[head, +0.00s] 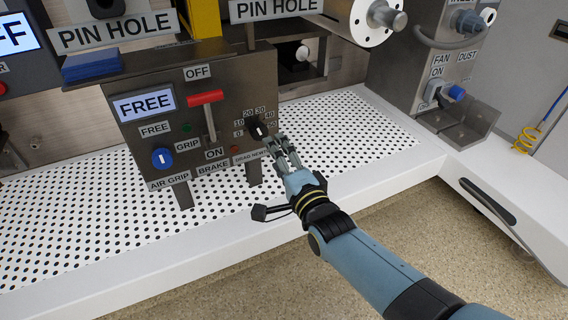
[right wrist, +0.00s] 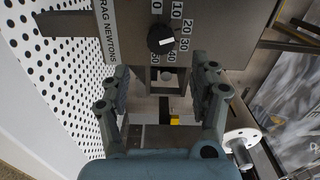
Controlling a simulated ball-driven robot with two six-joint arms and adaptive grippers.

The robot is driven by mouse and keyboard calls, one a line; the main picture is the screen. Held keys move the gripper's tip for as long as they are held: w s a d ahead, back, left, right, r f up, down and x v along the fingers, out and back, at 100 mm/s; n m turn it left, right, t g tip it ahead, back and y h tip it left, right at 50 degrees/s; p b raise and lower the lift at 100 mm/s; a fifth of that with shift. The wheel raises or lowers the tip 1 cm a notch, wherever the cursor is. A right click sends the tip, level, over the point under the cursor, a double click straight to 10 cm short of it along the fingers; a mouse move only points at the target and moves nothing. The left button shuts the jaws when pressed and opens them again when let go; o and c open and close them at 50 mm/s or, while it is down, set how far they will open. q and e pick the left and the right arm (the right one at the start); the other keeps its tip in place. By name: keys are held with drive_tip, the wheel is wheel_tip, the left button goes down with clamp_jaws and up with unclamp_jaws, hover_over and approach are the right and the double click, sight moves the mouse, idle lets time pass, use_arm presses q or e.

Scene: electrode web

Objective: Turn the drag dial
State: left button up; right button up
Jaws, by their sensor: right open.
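The drag dial (head: 257,128) is a black round knob with a white mark, on the lower right of the grey control panel (head: 225,100). A scale from 0 to 50 curves around it. In the right wrist view the dial (right wrist: 161,38) shows ahead of the fingers, its white mark pointing roughly toward 20 to 30. My right gripper (head: 284,148) is open and empty, just right of and below the dial. In the right wrist view the two fingers (right wrist: 160,88) stand apart with the dial beyond their tips, seemingly untouched. My left gripper is out of view.
A red-handled brake lever (head: 206,98) and a blue air grip knob (head: 162,158) sit left of the dial. A FAN and DUST post (head: 437,60) stands to the right. The perforated white bench (head: 355,125) is clear between them.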

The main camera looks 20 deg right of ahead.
drive_tip(key=shift+s, duration=1.65)
